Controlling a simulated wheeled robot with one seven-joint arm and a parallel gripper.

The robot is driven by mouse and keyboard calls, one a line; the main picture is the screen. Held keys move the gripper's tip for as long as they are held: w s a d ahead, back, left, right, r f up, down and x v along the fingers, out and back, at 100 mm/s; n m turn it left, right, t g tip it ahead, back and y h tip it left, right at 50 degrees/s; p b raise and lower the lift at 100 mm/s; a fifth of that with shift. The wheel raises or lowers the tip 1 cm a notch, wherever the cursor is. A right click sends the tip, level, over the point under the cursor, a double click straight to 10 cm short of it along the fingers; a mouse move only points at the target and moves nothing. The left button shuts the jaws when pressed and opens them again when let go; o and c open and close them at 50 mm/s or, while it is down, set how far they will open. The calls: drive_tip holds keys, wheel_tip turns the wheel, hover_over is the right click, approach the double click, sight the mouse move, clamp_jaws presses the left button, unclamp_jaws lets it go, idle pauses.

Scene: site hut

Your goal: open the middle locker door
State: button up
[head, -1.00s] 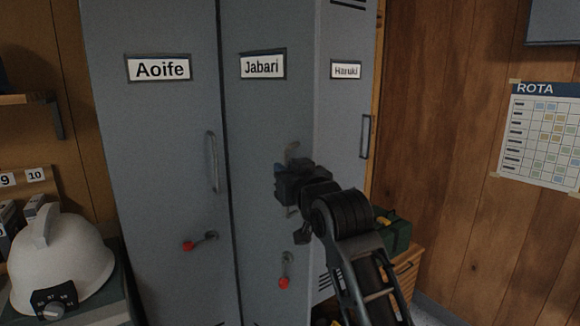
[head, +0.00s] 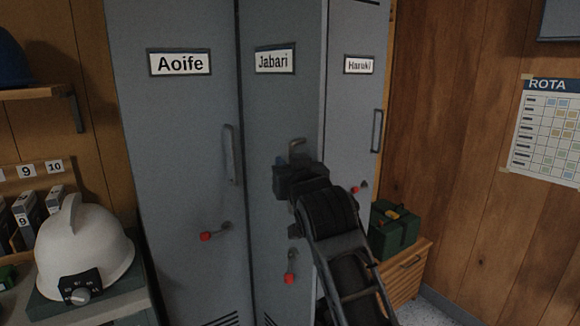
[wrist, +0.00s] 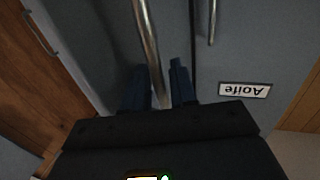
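The middle locker door (head: 262,150), labelled Jabari, stands a little ajar; its right edge juts out in front of the Haruki door. Its handle (head: 297,146) shows just above my gripper (head: 288,172) in the head view. The latch's red knob (head: 290,279) hangs straight down below. My gripper hides the handle's lower part in the head view.
The Aoife door (head: 180,130) on the left and the Haruki door (head: 352,110) on the right look closed, their red knobs pointing left. A green box (head: 395,232) sits on a low wooden cabinet (head: 405,275) at right. A white helmet (head: 80,250) is at left.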

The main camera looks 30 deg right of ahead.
drive_tip(key=shift+o, duration=0.3)
drive_tip(key=shift+s+d, duration=0.1)
drive_tip(key=shift+d, duration=0.05)
drive_tip(key=b+v, duration=0.1)
drive_tip(key=v, duration=0.6)
drive_tip(key=shift+s+b, duration=0.3)
drive_tip(key=shift+s, duration=0.05)
drive_tip(key=s+a+f+n+y, duration=0.2)
drive_tip(key=s+a+f, duration=0.1)
drive_tip(key=s+f, duration=0.7)
drive_tip(key=s+a+f+n+y, duration=0.1)
drive_tip(key=s+a+f+y, duration=0.15)
drive_tip(key=s+f, duration=0.8)
drive_tip(key=s+a+g, duration=0.1)
drive_tip(key=s, duration=1)
drive_tip(key=s+a+f+g+y, duration=0.1)
drive_tip(key=s+a, duration=0.1)
drive_tip(key=s, duration=1)
drive_tip(key=shift+s+a+n, duration=0.3)
